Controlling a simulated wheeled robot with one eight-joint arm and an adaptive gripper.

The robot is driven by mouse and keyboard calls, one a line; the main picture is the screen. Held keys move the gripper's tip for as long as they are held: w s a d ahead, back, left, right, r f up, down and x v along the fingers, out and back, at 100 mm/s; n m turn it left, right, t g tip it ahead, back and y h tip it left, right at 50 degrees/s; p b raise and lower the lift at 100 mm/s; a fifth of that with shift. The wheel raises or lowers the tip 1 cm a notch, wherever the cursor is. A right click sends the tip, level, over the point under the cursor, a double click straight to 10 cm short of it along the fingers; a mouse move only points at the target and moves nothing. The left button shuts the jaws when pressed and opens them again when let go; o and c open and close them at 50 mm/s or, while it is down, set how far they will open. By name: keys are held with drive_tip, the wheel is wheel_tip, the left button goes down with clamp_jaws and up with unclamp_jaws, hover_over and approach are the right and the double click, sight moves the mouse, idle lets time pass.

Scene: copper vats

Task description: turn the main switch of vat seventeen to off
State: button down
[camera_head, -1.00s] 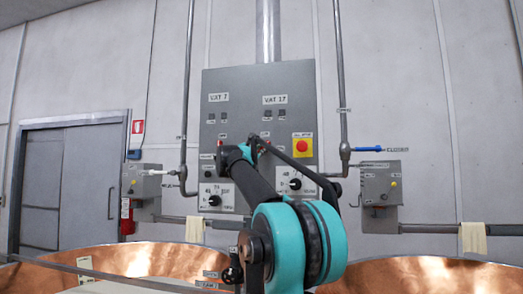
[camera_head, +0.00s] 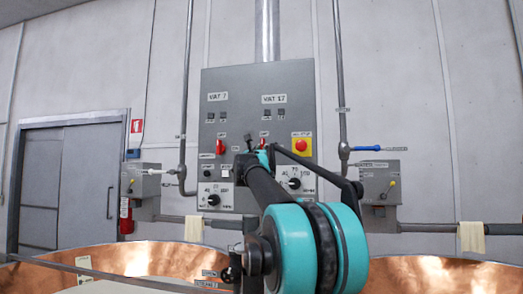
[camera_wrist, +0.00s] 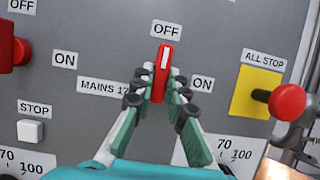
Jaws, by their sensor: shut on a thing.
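The red main switch handle (camera_wrist: 163,62) of vat seventeen stands almost upright in the wrist view, a white mark on it. It points at the OFF label (camera_wrist: 166,30) above; the ON label (camera_wrist: 202,83) is to its right and MAINS 17 (camera_wrist: 103,87) to its left. My gripper (camera_wrist: 160,83) is shut on the handle from below, one fingertip on each side. In the head view the switch (camera_head: 264,141) shows as a small red patch under the VAT 17 label (camera_head: 273,99), just above my gripper (camera_head: 261,150), which is partly hidden by my arm.
A red all-stop button (camera_wrist: 288,101) on a yellow plate is right of my gripper. Vat seven's red switch (camera_wrist: 10,53) and a white stop button (camera_wrist: 30,130) are on the left. Dials sit below. Copper vats (camera_head: 430,275) stand in front of the wall panel.

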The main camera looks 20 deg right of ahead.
idle(0.5)
drive_tip(key=c, duration=1.5)
unclamp_jaws()
drive_tip(key=shift+c, duration=0.2)
drive_tip(key=v, duration=1.2)
